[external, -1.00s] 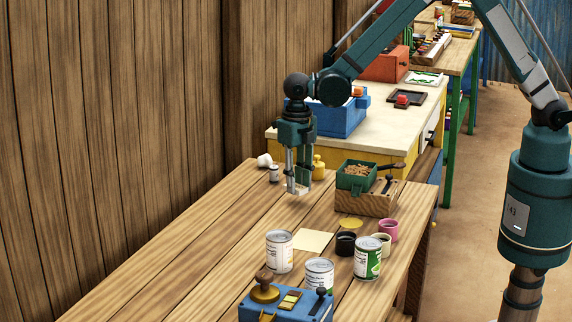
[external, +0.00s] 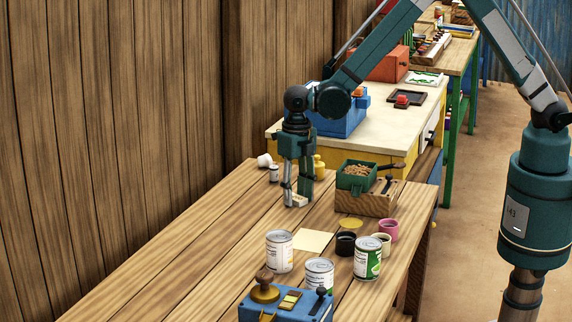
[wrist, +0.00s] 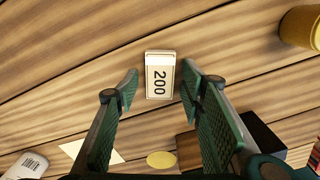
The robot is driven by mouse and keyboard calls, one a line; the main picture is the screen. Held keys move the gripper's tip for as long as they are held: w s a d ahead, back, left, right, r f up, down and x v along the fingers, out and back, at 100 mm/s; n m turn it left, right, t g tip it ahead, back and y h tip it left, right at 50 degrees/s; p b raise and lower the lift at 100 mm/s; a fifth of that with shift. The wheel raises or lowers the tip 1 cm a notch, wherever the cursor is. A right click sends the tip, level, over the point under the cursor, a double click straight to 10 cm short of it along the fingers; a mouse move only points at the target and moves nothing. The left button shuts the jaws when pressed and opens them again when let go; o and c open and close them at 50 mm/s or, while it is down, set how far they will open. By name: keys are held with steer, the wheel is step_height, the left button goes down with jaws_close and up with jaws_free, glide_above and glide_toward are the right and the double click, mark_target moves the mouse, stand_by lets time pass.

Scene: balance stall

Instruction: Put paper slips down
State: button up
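My gripper (wrist: 159,78) is open, with one finger on each side of the block and a clear gap on both sides. In the external view my gripper (external: 296,193) is low over the bench, its fingertips by the block. A flat cream sheet (external: 314,241) lies nearer the camera; it also shows in the wrist view (wrist: 92,151).
A wooden box with a green tray (external: 357,177) stands right of my gripper. A yellow weight (external: 319,167) and small white pots (external: 265,160) are behind it. Tins (external: 279,251), dark and pink cups (external: 388,230) and a blue stamp box (external: 285,306) stand nearer. The bench's left side is clear.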

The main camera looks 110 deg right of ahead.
mark_target(297, 197)
steer(key=shift+r, duration=0.1)
stand_by(0.3)
step_height(297, 197, up, 12)
steer(key=p, duration=0.1)
stand_by(0.6)
stand_by(0.4)
steer(key=shift+r, duration=0.1)
